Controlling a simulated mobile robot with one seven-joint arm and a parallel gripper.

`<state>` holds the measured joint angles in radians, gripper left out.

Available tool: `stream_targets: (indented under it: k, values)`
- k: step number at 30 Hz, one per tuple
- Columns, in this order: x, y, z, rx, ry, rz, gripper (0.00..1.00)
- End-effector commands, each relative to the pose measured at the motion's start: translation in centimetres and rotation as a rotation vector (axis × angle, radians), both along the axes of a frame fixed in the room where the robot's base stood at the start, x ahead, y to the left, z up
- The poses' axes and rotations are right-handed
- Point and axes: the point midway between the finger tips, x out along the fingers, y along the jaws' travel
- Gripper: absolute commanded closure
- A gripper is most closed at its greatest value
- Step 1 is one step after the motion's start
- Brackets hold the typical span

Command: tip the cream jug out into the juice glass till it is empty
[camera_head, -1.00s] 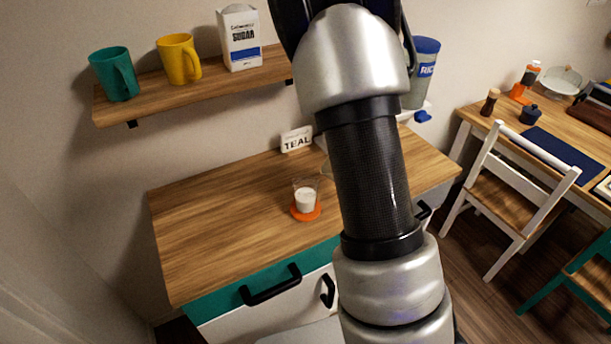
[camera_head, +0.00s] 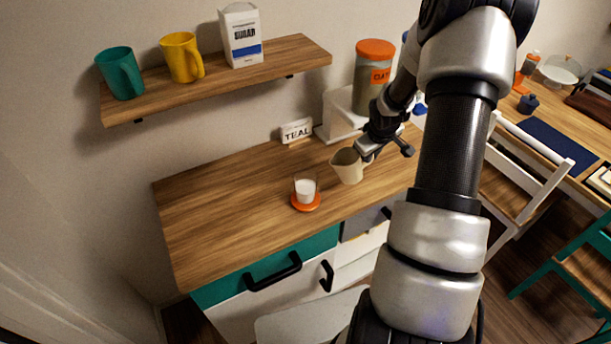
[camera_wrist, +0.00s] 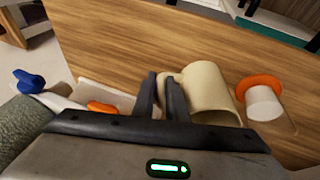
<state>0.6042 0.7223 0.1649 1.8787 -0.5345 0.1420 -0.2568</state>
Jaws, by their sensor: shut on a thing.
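The cream jug (camera_head: 347,170) is a beige pitcher above or on the wooden counter, about upright, its spout to the left. Its inside looks beige-brown, and I see no white liquid in it. My gripper (camera_head: 366,148) is shut on the jug's handle at its right side. In the wrist view the jug (camera_wrist: 208,92) lies just right of my gripper's fingers (camera_wrist: 163,88). The juice glass (camera_head: 305,189) is clear, with white liquid inside, and stands upright on an orange coaster (camera_head: 306,206), left of the jug and apart from it. I cannot tell whether the jug touches the counter.
A shelf (camera_head: 290,55) with a teal mug, a yellow mug and a sugar carton hangs above. The counter's left half is clear.

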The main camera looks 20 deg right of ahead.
Motion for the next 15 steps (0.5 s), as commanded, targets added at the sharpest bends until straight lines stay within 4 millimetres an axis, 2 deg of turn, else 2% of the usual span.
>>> stream_targets:
  k: [15]
  values:
    - [0.0,-1.7,-2.6,0.203,0.002,-0.007,1.00]
